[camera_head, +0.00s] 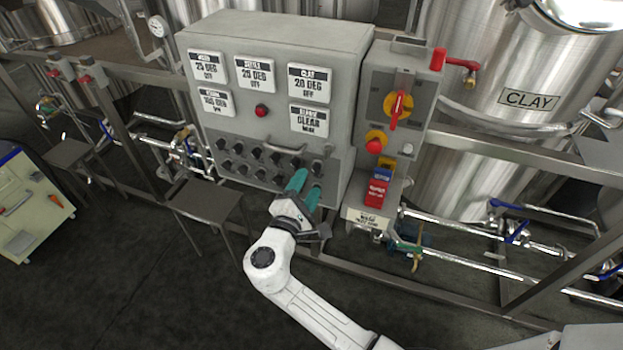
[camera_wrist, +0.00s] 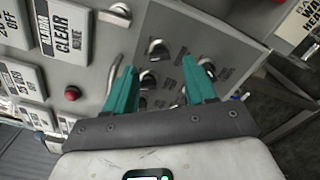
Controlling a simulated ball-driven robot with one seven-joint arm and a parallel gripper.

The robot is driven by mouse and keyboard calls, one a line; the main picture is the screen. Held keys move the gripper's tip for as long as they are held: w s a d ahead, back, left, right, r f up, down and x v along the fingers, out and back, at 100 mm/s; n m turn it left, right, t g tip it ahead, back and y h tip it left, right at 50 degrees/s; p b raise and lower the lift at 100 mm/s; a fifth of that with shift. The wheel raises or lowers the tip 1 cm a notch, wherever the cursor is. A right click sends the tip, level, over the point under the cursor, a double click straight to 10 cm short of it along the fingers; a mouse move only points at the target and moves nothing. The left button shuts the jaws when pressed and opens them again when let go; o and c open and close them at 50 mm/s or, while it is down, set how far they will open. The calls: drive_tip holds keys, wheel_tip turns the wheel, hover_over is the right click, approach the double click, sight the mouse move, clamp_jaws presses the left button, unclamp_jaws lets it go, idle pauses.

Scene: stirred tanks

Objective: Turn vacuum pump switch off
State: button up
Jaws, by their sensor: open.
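The grey control cabinet (camera_head: 270,100) has rows of small black rotary switches (camera_head: 238,150) on its lower panel. Their labels are too small to read, so I cannot tell which one is the vacuum pump switch. My gripper (camera_head: 308,182) has teal fingers and is open and empty in front of the right part of these rows. In the wrist view, a switch (camera_wrist: 158,50) shows just beyond and between the fingertips. Another switch (camera_wrist: 147,80) lies between the fingers, and one (camera_wrist: 207,67) is by the right fingertip. My fingers hide part of the lower panel.
A metal handle (camera_head: 285,149) sticks out above the switches. A red indicator (camera_head: 262,111) and several display plates sit higher up. To the right stand a box with a red-yellow rotary switch (camera_head: 397,106) and a red block (camera_head: 376,192). A steel frame rail (camera_head: 400,274) runs below.

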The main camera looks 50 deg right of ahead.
drive_tip(key=v, duration=0.6)
drive_tip(key=shift+a+b, duration=0.2)
drive_tip(key=shift+b, duration=0.25)
drive_tip(key=s+d+f+m+g+y, duration=0.2)
drive_tip(key=s+f+m+y, duration=0.25)
drive_tip(key=s, duration=0.25)
drive_tip(key=s+d+f+m+g+y, duration=0.2)
drive_tip(key=s+f+m+g+y, duration=0.15)
drive_tip(key=s+f, duration=0.3)
drive_tip(key=s+a+f+m+y, duration=0.1)
drive_tip(key=s+a+m+y, duration=0.1)
drive_tip(key=s+a+y, duration=0.6)
drive_tip(key=shift+s+a+f+m+y, duration=0.2)
drive_tip(key=shift+s+a+m+y, duration=0.25)
drive_tip(key=shift+s, duration=0.2)
idle(0.5)
